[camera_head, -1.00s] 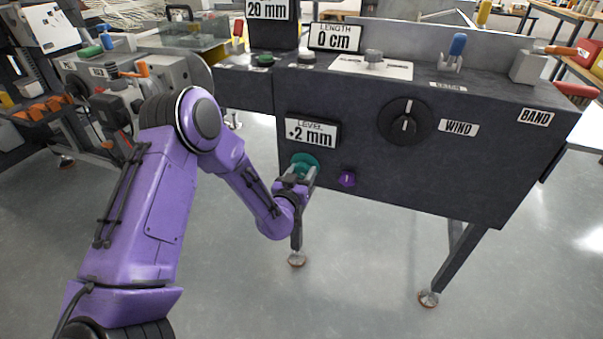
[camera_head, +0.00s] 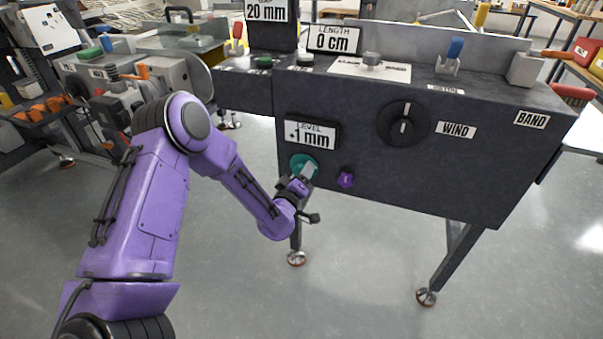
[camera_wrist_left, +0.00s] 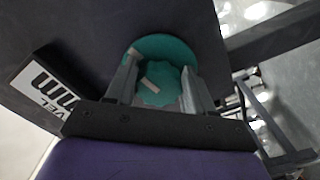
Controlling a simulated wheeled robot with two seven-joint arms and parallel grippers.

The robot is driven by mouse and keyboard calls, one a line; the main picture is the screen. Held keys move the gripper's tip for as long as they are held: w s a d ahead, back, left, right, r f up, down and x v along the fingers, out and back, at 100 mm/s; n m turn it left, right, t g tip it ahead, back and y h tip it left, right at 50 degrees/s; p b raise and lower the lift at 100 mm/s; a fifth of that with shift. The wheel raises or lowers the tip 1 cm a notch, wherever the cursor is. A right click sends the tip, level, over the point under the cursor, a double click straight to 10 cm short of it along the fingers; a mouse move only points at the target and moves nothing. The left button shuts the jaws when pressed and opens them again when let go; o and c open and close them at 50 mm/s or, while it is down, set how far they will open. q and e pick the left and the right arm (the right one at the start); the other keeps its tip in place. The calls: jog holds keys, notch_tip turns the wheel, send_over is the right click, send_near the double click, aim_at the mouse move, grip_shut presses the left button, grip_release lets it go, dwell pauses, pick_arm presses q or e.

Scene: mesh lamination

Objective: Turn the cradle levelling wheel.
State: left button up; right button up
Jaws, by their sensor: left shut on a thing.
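The levelling wheel (camera_head: 301,164) is a teal knob low on the dark front panel, under the level display (camera_head: 311,134), which reads about 1 mm with a small sign before it that is hard to make out. My left gripper (camera_head: 304,173) is shut on the wheel. In the left wrist view the teal wheel (camera_wrist_left: 162,76), with a pale mark on it, sits between the two grey fingers (camera_wrist_left: 158,88), and the picture is tilted. My right gripper is not in view.
A purple knob (camera_head: 346,179) sits just right of the wheel. A black WIND dial (camera_head: 403,124) is further right on the panel. Table legs (camera_head: 455,262) stand below. The floor in front is clear.

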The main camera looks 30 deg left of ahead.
pick_arm(q)
jog(key=n, duration=0.3)
jog(key=shift+n, duration=0.3)
jog(key=shift+d+r+n, duration=0.1)
jog(key=shift+n, duration=1.5)
jog(key=o, duration=1)
jog(key=shift+s, duration=0.15)
jog(key=v, duration=1)
jog(key=shift+s+p, duration=0.2)
jog(key=shift+p, duration=0.2)
